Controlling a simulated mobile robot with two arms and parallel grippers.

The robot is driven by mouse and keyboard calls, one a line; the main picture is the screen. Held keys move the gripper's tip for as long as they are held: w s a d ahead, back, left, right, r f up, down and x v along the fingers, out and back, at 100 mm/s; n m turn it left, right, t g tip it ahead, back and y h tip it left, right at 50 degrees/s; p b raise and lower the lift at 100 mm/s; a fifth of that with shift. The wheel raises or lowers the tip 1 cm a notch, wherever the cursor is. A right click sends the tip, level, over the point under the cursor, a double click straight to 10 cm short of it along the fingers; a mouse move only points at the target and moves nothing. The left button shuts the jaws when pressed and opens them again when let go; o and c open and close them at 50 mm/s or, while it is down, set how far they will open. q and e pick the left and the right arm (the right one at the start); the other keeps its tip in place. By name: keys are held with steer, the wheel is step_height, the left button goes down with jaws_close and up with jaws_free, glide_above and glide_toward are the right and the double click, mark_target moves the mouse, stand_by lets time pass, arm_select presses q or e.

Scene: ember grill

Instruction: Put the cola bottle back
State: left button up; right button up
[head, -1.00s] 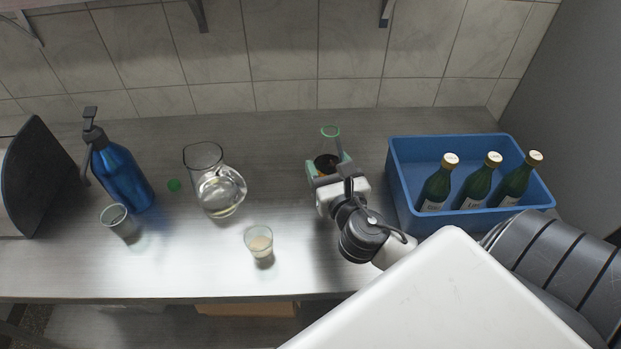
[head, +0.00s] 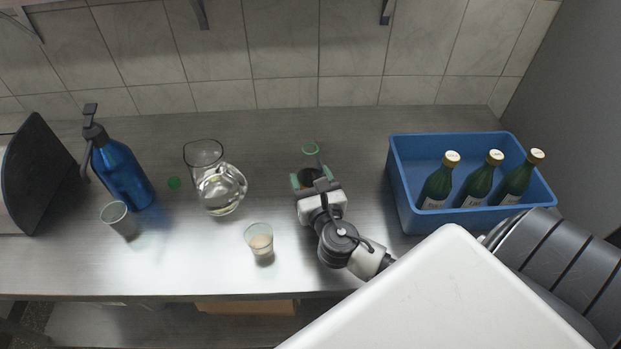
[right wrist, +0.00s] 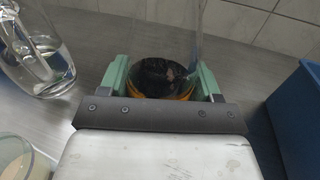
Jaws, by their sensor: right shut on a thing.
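The cola bottle (head: 311,158) is clear, with a green ring at its open mouth and dark liquid low inside. It stands roughly upright in my right gripper (head: 314,182), left of the blue crate (head: 400,187). In the right wrist view, the green fingers of the right gripper (right wrist: 163,85) are shut on both sides of the cola bottle (right wrist: 168,45), whose dark content and orange band show. Its base is hidden, so I cannot tell if it touches the counter. My left gripper is not in view.
A glass jug (head: 218,190), a glass (head: 260,243), a green cap (head: 174,183), a cup (head: 120,222) and a blue pump bottle (head: 122,175) stand or lie to the left.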

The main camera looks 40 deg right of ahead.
steer(key=shift+f, duration=0.1)
steer(key=o, duration=1.2)
steer(key=shift+b+v, duration=1.5)
steer(key=shift+v, duration=4.5)
